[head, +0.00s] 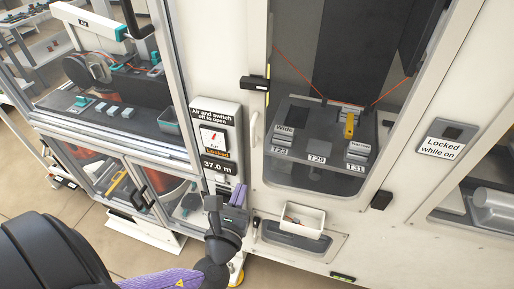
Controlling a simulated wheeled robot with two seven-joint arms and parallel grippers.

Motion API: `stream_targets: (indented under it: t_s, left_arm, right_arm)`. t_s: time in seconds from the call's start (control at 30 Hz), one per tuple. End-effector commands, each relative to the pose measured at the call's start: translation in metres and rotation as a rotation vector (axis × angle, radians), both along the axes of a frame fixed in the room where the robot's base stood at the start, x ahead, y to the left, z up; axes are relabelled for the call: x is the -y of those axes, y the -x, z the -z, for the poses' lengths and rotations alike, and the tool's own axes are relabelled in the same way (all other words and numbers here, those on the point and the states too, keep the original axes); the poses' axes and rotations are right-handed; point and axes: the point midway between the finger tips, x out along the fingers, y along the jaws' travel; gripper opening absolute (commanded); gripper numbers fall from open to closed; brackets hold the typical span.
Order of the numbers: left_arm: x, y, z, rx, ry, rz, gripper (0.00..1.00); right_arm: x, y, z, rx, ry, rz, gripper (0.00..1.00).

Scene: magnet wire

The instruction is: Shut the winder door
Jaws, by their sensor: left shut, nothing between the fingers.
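A cream machine has a tall windowed door (258,178) in the middle, with a pale upright handle (255,127) on its left side. The door looks level with the machine front, but I cannot tell whether it is fully shut. Through its window show a dark shelf with labelled blocks, a yellow part and an orange wire. My left gripper (238,194) is shut and empty, in front of the lower end of the control panel (216,140), left of this door. I cannot tell whether it touches the panel. My right gripper is not in view.
A framed glass door (180,85) at the left covers a bench with a spool. Lower glass doors (150,192) have black handles. A white bin (303,220) juts out below the middle window. A sign (441,141) reads "Locked while on".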

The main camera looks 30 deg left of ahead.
Motion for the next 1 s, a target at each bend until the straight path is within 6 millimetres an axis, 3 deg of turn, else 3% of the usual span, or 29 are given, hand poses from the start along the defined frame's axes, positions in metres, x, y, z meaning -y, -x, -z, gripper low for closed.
stream_targets:
  t_s: [0.3,0.5,1.0]
  left_arm:
    - [-0.021,-0.068,0.0,0.003,0.001,-0.002,0.0]
    - [-0.031,-0.097,0.001,0.001,0.002,-0.001,0.0]
    - [-0.035,-0.109,0.001,0.0,0.003,-0.001,0.0]
  right_arm:
    - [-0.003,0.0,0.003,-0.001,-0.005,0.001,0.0]
    - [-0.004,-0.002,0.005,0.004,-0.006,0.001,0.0]
    - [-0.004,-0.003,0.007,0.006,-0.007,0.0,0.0]
